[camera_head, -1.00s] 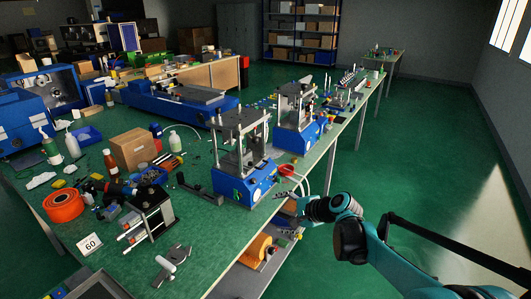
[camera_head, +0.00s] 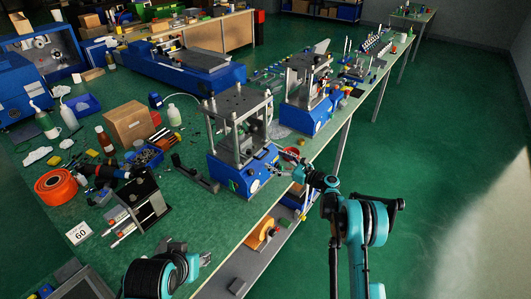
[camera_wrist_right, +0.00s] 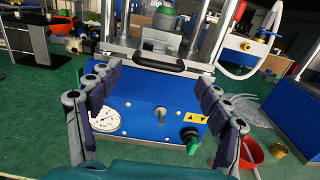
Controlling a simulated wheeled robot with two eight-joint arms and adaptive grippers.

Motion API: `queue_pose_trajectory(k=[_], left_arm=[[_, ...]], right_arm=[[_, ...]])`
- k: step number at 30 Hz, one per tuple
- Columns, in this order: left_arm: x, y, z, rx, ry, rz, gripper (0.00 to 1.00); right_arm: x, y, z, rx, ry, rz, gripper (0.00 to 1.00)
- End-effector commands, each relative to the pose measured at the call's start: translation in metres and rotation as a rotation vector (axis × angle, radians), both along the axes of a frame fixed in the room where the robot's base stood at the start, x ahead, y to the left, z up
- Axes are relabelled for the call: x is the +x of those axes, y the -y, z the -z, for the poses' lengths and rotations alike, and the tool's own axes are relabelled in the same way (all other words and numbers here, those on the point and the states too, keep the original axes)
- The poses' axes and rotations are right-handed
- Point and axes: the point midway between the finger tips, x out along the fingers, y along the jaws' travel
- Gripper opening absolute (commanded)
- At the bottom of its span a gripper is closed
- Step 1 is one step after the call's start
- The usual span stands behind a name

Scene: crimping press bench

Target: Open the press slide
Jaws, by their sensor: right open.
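The near press (camera_head: 240,150) has a blue base, a grey plate and posts, and stands at the bench edge. In the right wrist view its blue front (camera_wrist_right: 150,105) carries a gauge, a toggle and a green knob. The slide's black bar handle (camera_wrist_right: 150,63) spans the front above that base. My right gripper (camera_head: 284,169) is just in front of the press, to its right. In the wrist view its open, empty fingers (camera_wrist_right: 157,76) flank the handle, which appears beyond the tips; contact cannot be told. My left arm is at the bottom; its jaws are unclear.
A second blue press (camera_head: 308,97) stands farther along the bench. A red bowl (camera_head: 290,153) sits right of the near press. A black bracket (camera_head: 196,180) lies to its left. A lower shelf (camera_head: 250,262) is under the bench edge. The green floor at right is free.

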Motion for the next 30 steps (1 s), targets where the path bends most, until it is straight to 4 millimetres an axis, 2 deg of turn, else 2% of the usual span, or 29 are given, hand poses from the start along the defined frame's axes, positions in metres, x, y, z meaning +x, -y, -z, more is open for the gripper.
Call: queue_pose_trajectory(k=[3, 9, 21, 28, 30], left_arm=[[0.0, 0.0, 0.005, 0.0, 0.0, 0.0, 0.4], [0.0, 0.0, 0.009, 0.0, 0.0, 0.0, 0.4], [0.0, 0.0, 0.009, 0.0, 0.0, 0.0, 0.4], [0.0, 0.0, 0.009, 0.0, 0.0, 0.0, 0.4], [0.0, 0.0, 0.009, 0.0, 0.0, 0.0, 0.4]], right_arm=[[0.012, -0.018, 0.002, -0.002, 0.001, -0.002, 0.77], [0.029, -0.04, 0.001, -0.003, 0.002, -0.001, 0.77], [0.035, -0.048, 0.0, -0.004, 0.002, 0.001, 0.77], [0.035, -0.047, 0.0, -0.004, 0.002, 0.002, 0.18], [0.035, -0.047, 0.0, -0.004, 0.002, 0.002, 0.18]])
